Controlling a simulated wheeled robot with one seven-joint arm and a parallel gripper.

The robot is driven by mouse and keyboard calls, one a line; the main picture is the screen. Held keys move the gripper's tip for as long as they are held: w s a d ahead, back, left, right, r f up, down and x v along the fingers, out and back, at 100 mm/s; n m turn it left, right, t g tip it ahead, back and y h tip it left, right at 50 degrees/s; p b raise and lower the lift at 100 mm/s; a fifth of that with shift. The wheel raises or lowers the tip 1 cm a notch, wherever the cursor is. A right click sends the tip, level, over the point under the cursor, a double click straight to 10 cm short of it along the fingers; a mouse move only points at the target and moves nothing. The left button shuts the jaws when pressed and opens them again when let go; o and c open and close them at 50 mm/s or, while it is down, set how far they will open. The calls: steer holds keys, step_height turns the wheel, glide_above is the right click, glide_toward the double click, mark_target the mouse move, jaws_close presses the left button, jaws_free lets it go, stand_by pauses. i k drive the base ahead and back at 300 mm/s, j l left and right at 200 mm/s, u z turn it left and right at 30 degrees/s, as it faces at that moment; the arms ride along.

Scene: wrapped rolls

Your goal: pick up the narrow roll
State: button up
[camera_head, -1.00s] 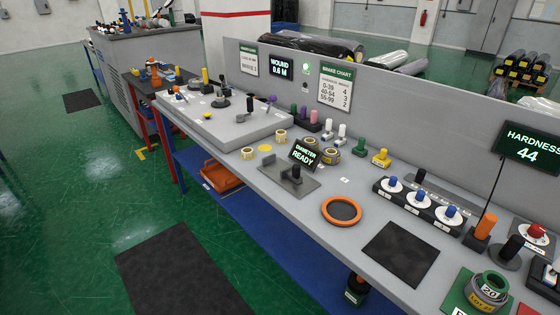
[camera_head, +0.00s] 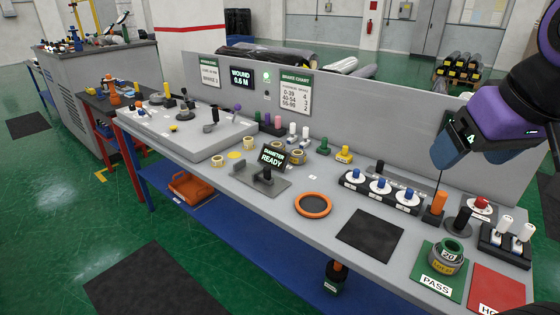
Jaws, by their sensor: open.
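Another roll (camera_head: 447,258) with a green core and a 20 mark sits on the green PASS mat (camera_head: 435,284) at the front right. I cannot tell by width which is the narrow roll. My gripper (camera_head: 470,145), purple and blue-grey, is at the upper right, above the bench and well apart from the rolls. It is open and empty; its fingertips are partly hidden.
The black READY display stand (camera_head: 264,180), an orange ring (camera_head: 313,205), a black pad (camera_head: 370,236) and a row of blue-topped dials (camera_head: 380,187) occupy the bench. A grey back panel (camera_head: 370,125) runs along its rear. A red mat (camera_head: 497,289) lies at the right.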

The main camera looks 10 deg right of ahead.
mark_target(299, 156)
steer(key=k+j+z, duration=0.15)
steer(key=j, duration=0.3)
steer(key=i+j+z, duration=0.1)
steer(key=i+j, duration=0.15)
steer(key=i+j+z, duration=0.1)
steer(key=j, duration=0.3)
steer(key=i+j+z, duration=0.1)
steer(key=i+j, duration=0.45)
steer(key=j, duration=0.2)
steer(key=i+j+z, duration=0.15)
steer(key=j, duration=0.25)
steer(key=i+j+z, duration=0.1)
steer(key=j, duration=0.3)
steer(key=i+j+z, duration=0.1)
steer(key=i+j, duration=0.2)
steer(key=j, duration=0.1)
